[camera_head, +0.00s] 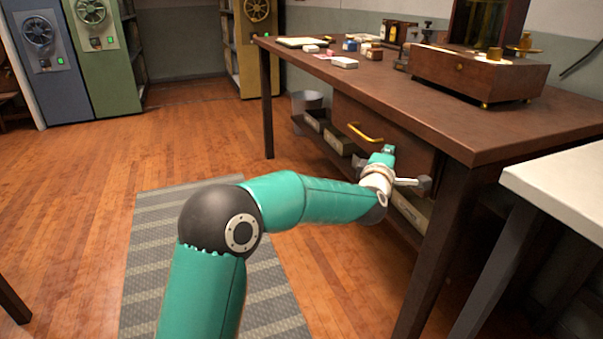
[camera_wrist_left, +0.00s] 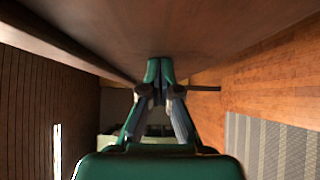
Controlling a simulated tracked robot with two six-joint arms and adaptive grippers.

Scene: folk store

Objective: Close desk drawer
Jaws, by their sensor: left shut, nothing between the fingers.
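The wooden desk (camera_head: 440,112) stands at the right in the head view. Its drawer (camera_head: 345,112) has a dark brown front with a curved brass handle (camera_head: 366,133) and sits under the desktop. I cannot tell how far out the drawer stands. My left gripper (camera_head: 389,150) is at the drawer front, to the right of and a little below the handle. In the left wrist view my left gripper (camera_wrist_left: 160,70) is shut and empty, its fingertips close to or against a broad brown wooden surface; contact is not clear. My arm hides part of the drawer's lower front. My right gripper is not seen.
Below the drawer, a low shelf (camera_head: 312,135) holds boxes, with a metal bucket (camera_head: 308,101) behind. A white-topped table (camera_head: 565,185) stands close at the right. Small boxes and a wooden apparatus (camera_head: 478,75) are on the desktop. A striped rug (camera_head: 160,235) and open floor lie left.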

